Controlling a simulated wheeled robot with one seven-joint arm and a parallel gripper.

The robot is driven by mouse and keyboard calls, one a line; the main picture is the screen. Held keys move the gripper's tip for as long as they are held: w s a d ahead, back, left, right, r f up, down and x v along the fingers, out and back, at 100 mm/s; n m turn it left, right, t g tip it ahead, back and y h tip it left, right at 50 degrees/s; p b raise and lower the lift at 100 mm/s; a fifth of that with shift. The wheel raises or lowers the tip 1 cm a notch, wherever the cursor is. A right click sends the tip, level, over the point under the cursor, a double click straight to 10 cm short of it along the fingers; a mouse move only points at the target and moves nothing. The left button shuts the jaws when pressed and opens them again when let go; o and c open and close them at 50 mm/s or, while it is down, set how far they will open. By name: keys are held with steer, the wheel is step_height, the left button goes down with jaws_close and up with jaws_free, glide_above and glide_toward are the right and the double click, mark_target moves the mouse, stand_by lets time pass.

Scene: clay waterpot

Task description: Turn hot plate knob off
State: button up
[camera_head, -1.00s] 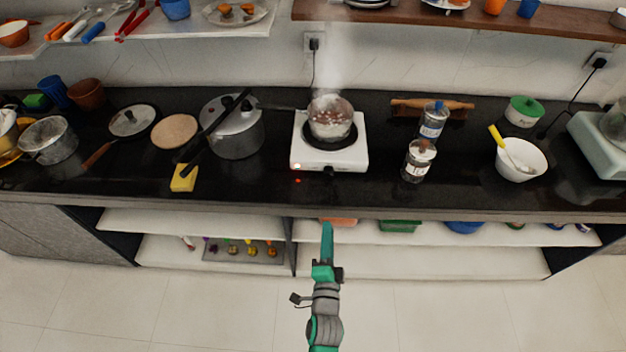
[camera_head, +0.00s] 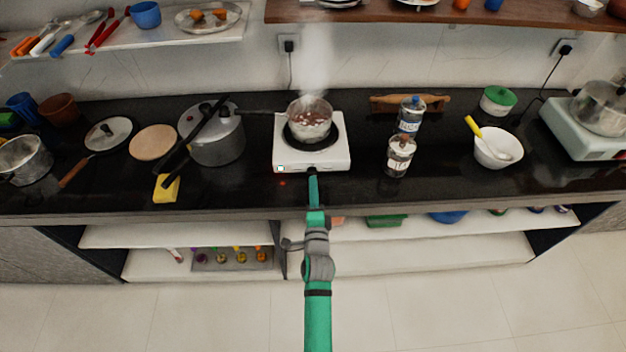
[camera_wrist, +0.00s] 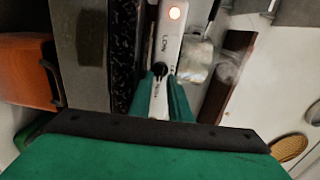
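The white hot plate (camera_head: 338,160) stands on the black counter, with a pot (camera_head: 309,121) steaming on its burner. Its black knob (camera_head: 312,170) is on the front face, and part of it is hidden by my gripper (camera_head: 313,176). The wrist view shows the knob (camera_wrist: 160,69) close up, beside printed letters. An indicator light (camera_wrist: 175,13) glows on the same panel. My green gripper (camera_wrist: 161,85) points at the panel, with one finger on each side of the knob. A gap shows between the fingers. Whether they touch the knob is unclear.
A pressure cooker (camera_head: 218,140) and a yellow sponge (camera_head: 166,188) are to the left. The counter's front edge (camera_head: 400,210) lies below my gripper. Open shelves are underneath.

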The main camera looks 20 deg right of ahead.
mark_target(312, 172)
steer(key=shift+x, duration=1.65)
steer(key=shift+c, duration=0.7)
jaws_close()
